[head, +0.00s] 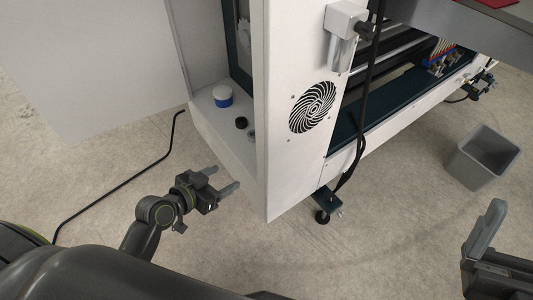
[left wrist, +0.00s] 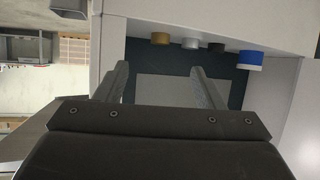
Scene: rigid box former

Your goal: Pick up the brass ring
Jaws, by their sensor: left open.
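The brass ring (left wrist: 160,38) shows in the left wrist view as a small brass-coloured round piece, at the left end of a row on the cabinet's white floor. In the head view it is not visible; the cabinet's side panel covers that part. My left gripper (head: 222,179) is open and empty, outside the cabinet opening and apart from the ring. In the left wrist view its two fingers (left wrist: 160,71) point toward the opening, with the ring above the gap between them. My right gripper (head: 486,228) is partly in the head view at the right edge; one finger shows.
Beside the ring stand a silver-grey piece (left wrist: 190,43), a dark piece (left wrist: 216,48) and a blue-and-white cylinder (left wrist: 249,58). The cabinet's white side panel (head: 285,160) borders the opening. A black cable (head: 115,185) lies on the floor; a grey bin (head: 482,157) stands right.

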